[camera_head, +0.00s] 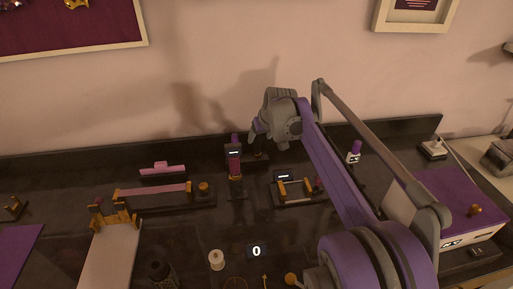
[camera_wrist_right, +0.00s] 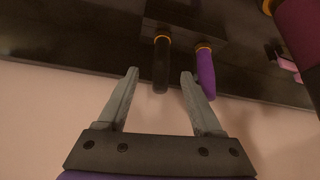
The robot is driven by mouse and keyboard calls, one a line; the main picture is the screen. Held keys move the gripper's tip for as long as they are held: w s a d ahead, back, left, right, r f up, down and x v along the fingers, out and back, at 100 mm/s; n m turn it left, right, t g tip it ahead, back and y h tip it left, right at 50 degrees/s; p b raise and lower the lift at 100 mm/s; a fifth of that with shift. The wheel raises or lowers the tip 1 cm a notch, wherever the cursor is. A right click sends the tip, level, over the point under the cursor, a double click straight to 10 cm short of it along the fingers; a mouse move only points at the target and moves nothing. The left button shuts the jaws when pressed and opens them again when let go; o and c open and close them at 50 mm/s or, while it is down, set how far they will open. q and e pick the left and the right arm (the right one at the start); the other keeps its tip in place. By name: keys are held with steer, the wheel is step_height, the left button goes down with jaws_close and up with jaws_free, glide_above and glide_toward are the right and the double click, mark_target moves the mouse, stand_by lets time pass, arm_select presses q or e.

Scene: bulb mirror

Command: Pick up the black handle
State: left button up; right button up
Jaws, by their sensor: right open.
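The black handle (camera_wrist_right: 161,66) hangs into the right wrist view from a dark block (camera_wrist_right: 188,18), with a yellow ring at its base. A purple handle (camera_wrist_right: 205,74) with a similar ring is beside it on the right. My right gripper (camera_wrist_right: 160,74) is open, its two grey fingertips appearing on either side of the black handle in the picture. I cannot tell how deep the handle sits between them. In the head view my right gripper (camera_head: 256,134) is over the back of the counter and hides most of that spot. My left gripper is not in view.
A dark post with a purple top (camera_head: 235,160) stands close left of the gripper. A pink bar stand (camera_head: 152,193), a white spool (camera_head: 216,260) and a purple-topped box (camera_head: 455,200) are on the dark counter (camera_head: 210,225). The wall is close behind.

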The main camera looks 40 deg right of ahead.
mark_target(259, 142)
steer(key=b+x, duration=0.1)
steer(key=x, duration=0.5)
steer(key=shift+s+a+f, duration=0.15)
steer(key=shift+s+f, duration=0.05)
steer(key=shift+s+r, duration=0.1)
jaws_close()
